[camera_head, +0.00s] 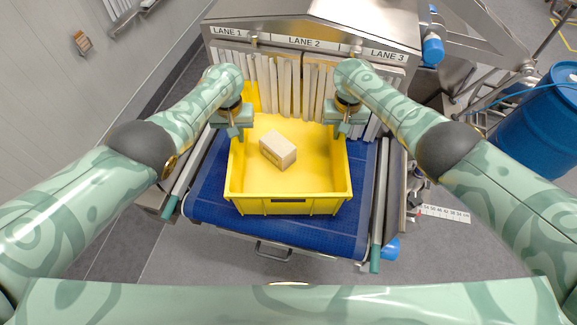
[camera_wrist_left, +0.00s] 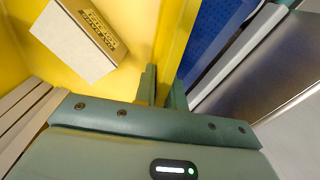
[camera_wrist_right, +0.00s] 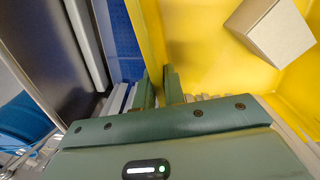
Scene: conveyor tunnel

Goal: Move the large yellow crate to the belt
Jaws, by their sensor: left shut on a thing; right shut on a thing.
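The large yellow crate (camera_head: 286,201) is over the blue belt (camera_head: 215,197) in the head view, in front of the tunnel's strip curtain. I cannot tell whether its base touches the belt. My left gripper (camera_head: 235,132) is shut on the crate's left wall, which shows in the left wrist view (camera_wrist_left: 172,45). My right gripper (camera_head: 341,132) is shut on the right wall, seen in the right wrist view (camera_wrist_right: 155,35). A cardboard box (camera_head: 278,151) lies inside the crate. The crate's far end is partly hidden by the curtain strips.
The metal tunnel (camera_head: 320,25) with lane labels stands behind the crate, its pale strip curtain (camera_head: 290,85) hanging down. Rails (camera_head: 378,205) run along the belt's sides. A blue barrel (camera_head: 545,125) stands at right. Bare belt shows on both sides and in front of the crate.

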